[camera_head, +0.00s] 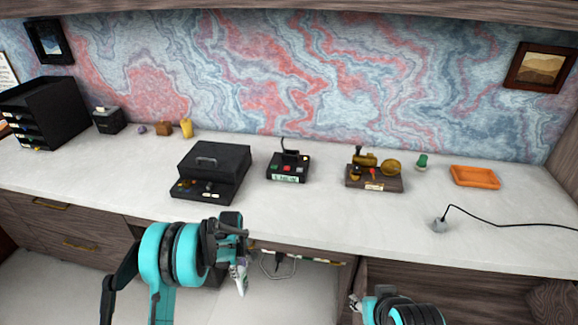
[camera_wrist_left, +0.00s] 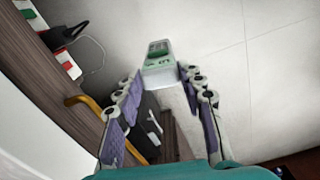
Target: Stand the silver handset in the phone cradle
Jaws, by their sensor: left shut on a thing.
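The silver handset (camera_head: 241,278) is in my left gripper (camera_head: 238,256), held in front of the desk and below the level of its top. In the left wrist view the handset (camera_wrist_left: 158,60) shows a small green screen and keys, between the fingertips of the left gripper (camera_wrist_left: 160,80). A black base with a display, a red button and an upright black part, which looks like the phone cradle (camera_head: 288,170), stands mid-desk; no handset shows in it. My right gripper (camera_head: 357,300) is at the bottom edge, mostly cut off, its jaws unclear.
A black box (camera_head: 213,165) stands left of the cradle. A wooden stand with brass parts (camera_head: 374,184) and an orange tray (camera_head: 475,177) stand to its right. A cable with a grey end (camera_head: 439,225) lies at right. The desk's front strip is mostly clear.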

